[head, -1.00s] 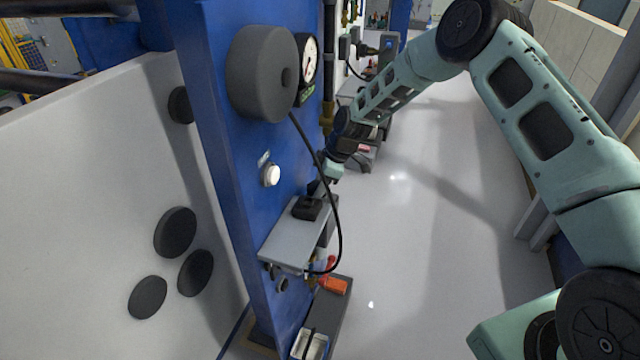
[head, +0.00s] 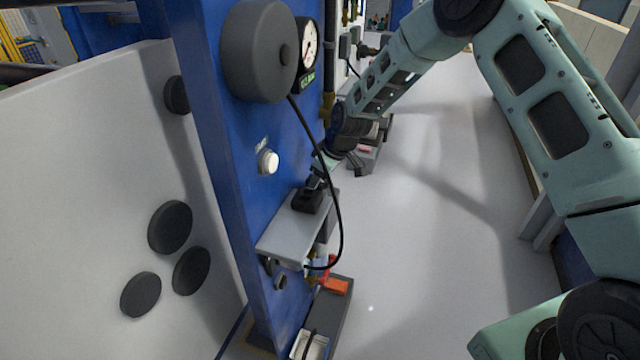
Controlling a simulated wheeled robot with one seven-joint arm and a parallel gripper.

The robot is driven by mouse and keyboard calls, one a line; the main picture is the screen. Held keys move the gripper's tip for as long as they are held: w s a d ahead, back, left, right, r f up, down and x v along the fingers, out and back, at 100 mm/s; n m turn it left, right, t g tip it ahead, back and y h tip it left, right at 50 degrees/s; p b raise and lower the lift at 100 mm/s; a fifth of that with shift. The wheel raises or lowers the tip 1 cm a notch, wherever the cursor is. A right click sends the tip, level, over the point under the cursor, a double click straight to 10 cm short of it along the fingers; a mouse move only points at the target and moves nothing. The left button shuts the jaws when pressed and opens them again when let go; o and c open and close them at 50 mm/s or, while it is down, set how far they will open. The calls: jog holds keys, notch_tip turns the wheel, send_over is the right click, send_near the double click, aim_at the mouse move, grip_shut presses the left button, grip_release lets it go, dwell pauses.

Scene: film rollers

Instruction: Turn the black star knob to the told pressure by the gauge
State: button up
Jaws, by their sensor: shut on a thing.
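My gripper (head: 317,181) is small and dark in the head view, reaching down-left to the small grey shelf (head: 287,238) on the blue column. It is shut on a small dark thing at the black piece (head: 307,202) on the shelf. This seems to be the black star knob, but its lobes cannot be made out. The round white-faced gauge (head: 308,45) is higher on the column, with a green display (head: 307,82) under it. Its needle and digits are too small to read. A large grey roller (head: 258,52) partly covers the gauge's left side.
A black cable (head: 335,190) hangs in a curve close to my gripper and the shelf. The pale floor to the right is clear.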

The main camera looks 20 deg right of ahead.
jog(key=m, duration=0.1)
jog(key=m+h+b, duration=0.1)
jog(key=m, duration=0.1)
jog(key=m+t+b, duration=0.1)
jog(key=shift+s+a+m+h, duration=0.1)
jog(key=shift+a+m+h, duration=0.15)
jog(key=shift+m+h, duration=0.05)
jog(key=m, duration=0.2)
jog(key=m+h, duration=0.1)
jog(key=m, duration=0.1)
jog(key=shift+m+h, duration=0.3)
jog(key=o, duration=0.7)
jog(key=b+v, duration=0.2)
jog(key=v, duration=1.5)
jog(key=shift+s+a+r+b, duration=0.15)
jog(key=shift+s+a+b, duration=0.05)
jog(key=shift+s+b, duration=0.15)
jog(key=shift+m, duration=0.3)
